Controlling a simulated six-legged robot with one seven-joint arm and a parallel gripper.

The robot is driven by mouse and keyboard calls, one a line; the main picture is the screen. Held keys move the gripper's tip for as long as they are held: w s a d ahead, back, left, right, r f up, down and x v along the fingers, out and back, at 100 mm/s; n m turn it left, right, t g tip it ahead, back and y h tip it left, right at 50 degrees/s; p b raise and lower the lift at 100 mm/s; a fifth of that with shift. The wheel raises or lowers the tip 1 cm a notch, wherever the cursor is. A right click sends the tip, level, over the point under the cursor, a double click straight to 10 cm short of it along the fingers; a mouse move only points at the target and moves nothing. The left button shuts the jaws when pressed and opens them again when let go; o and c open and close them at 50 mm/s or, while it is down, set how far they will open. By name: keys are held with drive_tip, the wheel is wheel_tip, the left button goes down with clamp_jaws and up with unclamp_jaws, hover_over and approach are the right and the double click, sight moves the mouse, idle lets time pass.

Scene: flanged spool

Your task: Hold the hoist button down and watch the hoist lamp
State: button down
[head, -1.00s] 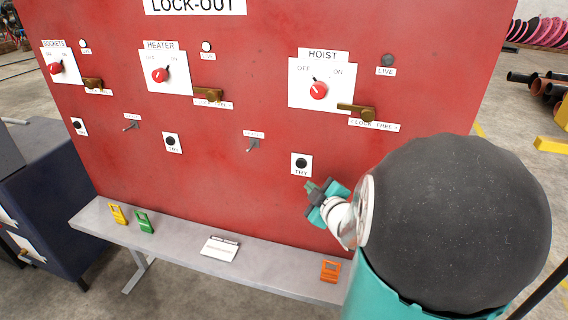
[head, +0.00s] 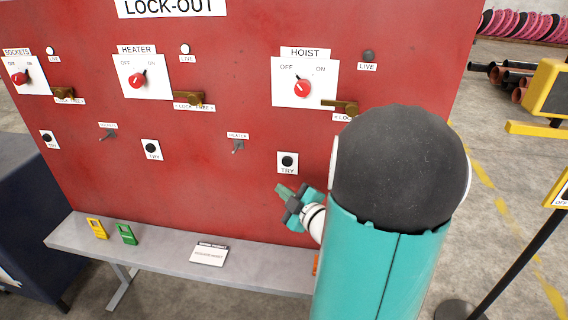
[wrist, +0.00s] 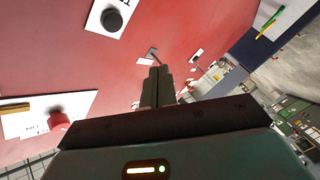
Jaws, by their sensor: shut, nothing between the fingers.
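The hoist button (head: 287,161) is a black round button on a white TRY plate, low on the red panel under the HOIST label. In the wrist view the black button (wrist: 112,18) sits near the top edge, left of my fingers. The hoist lamp (head: 368,56), above its LIVE label, is dark grey and looks unlit. My gripper (head: 283,190) is shut and empty, just below the TRY plate in the head view. In the wrist view my fingers (wrist: 155,88) are together and appear apart from the button. The hoist knob (head: 302,88) is red, its pointer towards OFF.
The heater lamp (head: 185,48) and sockets lamp (head: 50,50) look white. A heater toggle (head: 238,146) sticks out left of the hoist button. A grey shelf (head: 160,255) below holds yellow (head: 97,228) and green (head: 128,234) padlocks and a white card (head: 209,254).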

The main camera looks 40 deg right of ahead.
sight(283, 163)
drive_tip(key=w+d, duration=0.5)
drive_tip(key=d, duration=0.2)
drive_tip(key=shift+w, duration=0.25)
idle(2.0)
drive_tip(key=shift+w+d, duration=0.25)
drive_tip(key=shift+d, duration=0.05)
drive_tip(key=shift+w+d, duration=0.3)
drive_tip(key=shift+d, duration=0.1)
idle(2.3)
idle(0.9)
drive_tip(key=shift+s+a, duration=0.55)
drive_tip(key=shift+a, duration=0.2)
